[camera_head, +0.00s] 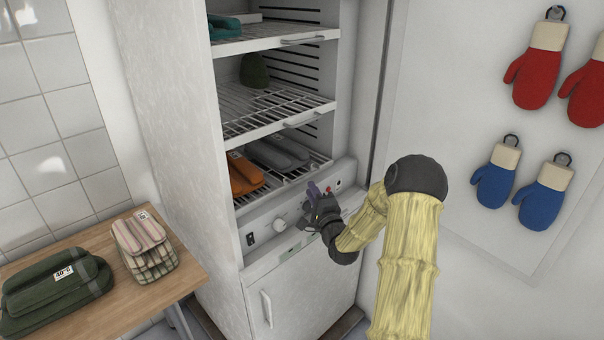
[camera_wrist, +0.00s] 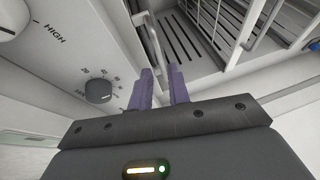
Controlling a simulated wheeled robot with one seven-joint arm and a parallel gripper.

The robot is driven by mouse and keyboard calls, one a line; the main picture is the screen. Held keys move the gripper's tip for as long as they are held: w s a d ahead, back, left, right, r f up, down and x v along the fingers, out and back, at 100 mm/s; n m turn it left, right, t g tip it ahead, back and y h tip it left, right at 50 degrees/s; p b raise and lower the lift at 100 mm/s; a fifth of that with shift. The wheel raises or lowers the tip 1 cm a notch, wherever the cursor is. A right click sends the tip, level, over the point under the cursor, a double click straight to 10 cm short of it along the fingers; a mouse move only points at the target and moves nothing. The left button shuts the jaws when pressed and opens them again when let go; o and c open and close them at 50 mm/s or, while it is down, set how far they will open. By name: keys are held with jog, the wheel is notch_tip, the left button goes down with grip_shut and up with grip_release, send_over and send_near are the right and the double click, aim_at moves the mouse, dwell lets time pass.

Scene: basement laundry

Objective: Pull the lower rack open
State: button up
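The lower rack (camera_head: 243,203) is a wire shelf in the white cabinet, carrying an orange folded bundle (camera_head: 243,174) and a grey one (camera_head: 277,154). It appears pushed in. In the wrist view, a pale bar handle (camera_wrist: 157,40) runs down towards the gap between my two purple fingers (camera_wrist: 161,72). The fingers are apart, with a visible gap around the handle's near end. I see no clear grip on it.
Upper (camera_head: 270,38) and middle (camera_head: 280,122) racks are above. A wooden table (camera_head: 110,318) with folded cloths stands left. Mitts (camera_head: 540,78) hang on the right wall.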

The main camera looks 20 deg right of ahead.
jog(key=w, duration=0.3)
jog(key=w+r, duration=0.1)
jog(key=w, duration=0.4)
jog(key=shift+w+d+r+p, duration=0.2)
jog(key=shift+w+p, duration=0.1)
jog(key=shift+p, duration=0.05)
grip_shut()
